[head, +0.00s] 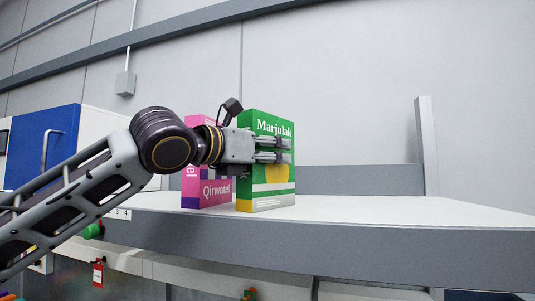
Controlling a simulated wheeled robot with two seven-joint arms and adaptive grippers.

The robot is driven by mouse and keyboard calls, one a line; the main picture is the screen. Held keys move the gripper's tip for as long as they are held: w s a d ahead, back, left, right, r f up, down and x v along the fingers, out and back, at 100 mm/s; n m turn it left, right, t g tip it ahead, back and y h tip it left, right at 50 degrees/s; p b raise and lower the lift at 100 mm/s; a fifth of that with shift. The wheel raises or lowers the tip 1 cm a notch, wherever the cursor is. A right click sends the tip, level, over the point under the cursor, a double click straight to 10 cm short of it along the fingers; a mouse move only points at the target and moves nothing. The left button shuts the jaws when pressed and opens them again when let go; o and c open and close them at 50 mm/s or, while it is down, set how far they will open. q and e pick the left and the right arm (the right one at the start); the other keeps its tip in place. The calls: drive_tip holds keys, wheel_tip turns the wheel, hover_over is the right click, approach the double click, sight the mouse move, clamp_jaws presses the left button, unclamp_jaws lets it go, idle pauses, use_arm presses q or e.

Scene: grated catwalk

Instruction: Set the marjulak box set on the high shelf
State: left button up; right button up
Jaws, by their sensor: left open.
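The green Marjulak box (266,190) stands upright on the white high shelf (380,210), near its front edge. My left gripper (288,150) comes in from the left and reaches across the front of the box at its upper half. Its jaws are open; whether they touch the box I cannot tell. The gripper hides part of the box's front and left edge. My right gripper is not in view.
A pink Qirwatel box (215,194) stands upright just left of the green box, partly hidden behind my left arm. The shelf is clear to the right, up to a grey upright post (427,150). A blue-doored cabinet (45,145) stands at the left.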

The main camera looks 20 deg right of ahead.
use_arm(q)
drive_tip(key=shift+a+r, duration=0.1)
drive_tip(key=b+v, duration=0.3)
drive_tip(key=v, duration=0.9)
idle(0.6)
